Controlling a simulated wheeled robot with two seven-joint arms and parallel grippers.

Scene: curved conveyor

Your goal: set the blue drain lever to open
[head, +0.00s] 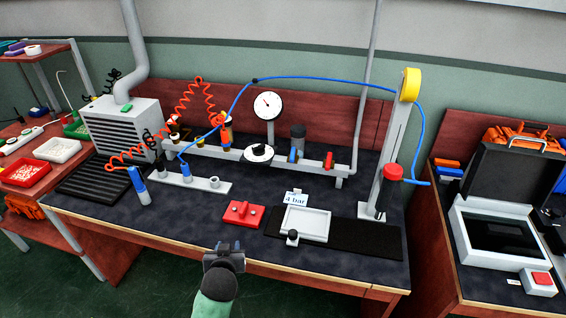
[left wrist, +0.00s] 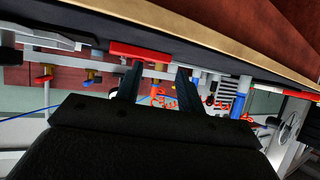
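The blue drain lever (head: 293,155) is a small blue piece below the grey filter bowl (head: 298,133) on the white pipe rail at the back of the bench. It looks roughly upright in the head view, but it is too small to tell its exact setting. My left gripper (head: 223,251) is at the bench's front edge, well short of the lever. In the left wrist view my left gripper (left wrist: 155,84) has its two dark fingers apart with nothing between them, so it is open. My right gripper is not in view.
A red block (head: 244,213) lies just beyond my gripper. A pressure gauge (head: 267,105), a black-and-white knob (head: 258,153) and a red lever (head: 329,160) sit on the rail. A white tray (head: 306,222) and a "4 bar" sign (head: 296,198) stand in front. A blue hose (head: 330,79) arches overhead.

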